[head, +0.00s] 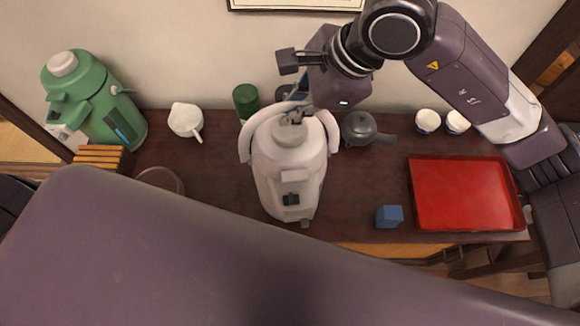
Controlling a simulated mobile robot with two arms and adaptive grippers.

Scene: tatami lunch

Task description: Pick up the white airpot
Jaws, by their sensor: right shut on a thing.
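The white airpot (285,175) is upright in the middle of the dark table in the head view. Its pale handle arcs around its top. My right gripper (293,112) reaches down from above and is shut on the airpot at its top, near the handle. The fingertips are partly hidden against the lid and handle. I cannot tell whether the airpot's base touches the table. My left gripper is not in view.
A green airpot (95,100) stands at the far left. A white pot (185,120), a green canister (245,100), a dark teapot (360,129) and two cups (428,121) line the back. A red tray (465,195) and a blue box (389,216) are right.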

